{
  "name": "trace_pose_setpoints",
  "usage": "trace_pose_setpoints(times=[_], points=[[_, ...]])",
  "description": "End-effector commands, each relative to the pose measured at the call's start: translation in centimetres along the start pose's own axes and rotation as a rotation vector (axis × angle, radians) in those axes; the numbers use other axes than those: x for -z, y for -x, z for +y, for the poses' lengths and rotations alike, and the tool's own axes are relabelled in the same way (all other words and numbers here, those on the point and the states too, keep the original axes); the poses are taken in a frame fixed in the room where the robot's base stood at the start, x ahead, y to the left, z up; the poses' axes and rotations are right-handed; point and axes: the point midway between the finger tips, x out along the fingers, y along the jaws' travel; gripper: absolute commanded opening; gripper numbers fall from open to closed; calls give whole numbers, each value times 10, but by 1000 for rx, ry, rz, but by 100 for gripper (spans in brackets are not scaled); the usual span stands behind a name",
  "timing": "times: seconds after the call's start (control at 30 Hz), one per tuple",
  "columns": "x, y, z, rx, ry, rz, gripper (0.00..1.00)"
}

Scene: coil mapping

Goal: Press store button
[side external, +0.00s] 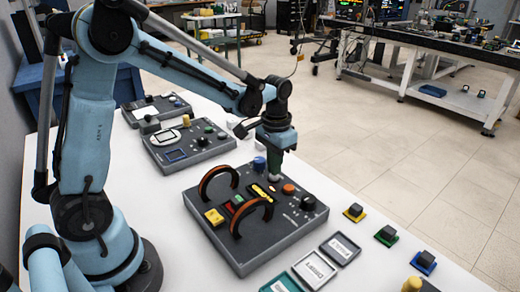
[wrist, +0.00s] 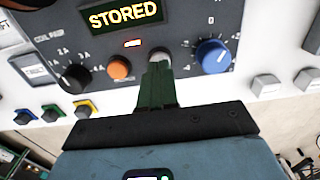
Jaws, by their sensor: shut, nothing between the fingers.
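The dark control box (side external: 240,250) lies on the white table. Its display (wrist: 125,14) reads "STORED" in yellow letters, and it also shows in the side view (side external: 263,192). My gripper (wrist: 158,66) has its green fingers shut and empty, pointing at a pale round button (wrist: 158,55) that they partly cover. The tips look to be at the button; whether they press it I cannot tell. No label on this button is readable. In the side view my gripper (side external: 276,176) is low over the box's far part, and the button is hidden there.
An orange button (wrist: 119,67), a black knob (wrist: 75,77) and a blue knob (wrist: 213,55) flank my fingers. Two brown coil arches (side external: 252,208) rise from the box. Coloured blocks (side external: 355,212) stand at the right.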

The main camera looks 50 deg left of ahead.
Motion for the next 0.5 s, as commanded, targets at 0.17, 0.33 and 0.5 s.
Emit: trace_pose_setpoints(times=[0.17, 0.33, 0.5], points=[[0, 17, 0, 0, 0, 0, 0], [0, 32, 0, 0, 0, 0, 0], [0, 47, 0, 0, 0, 0, 0]])
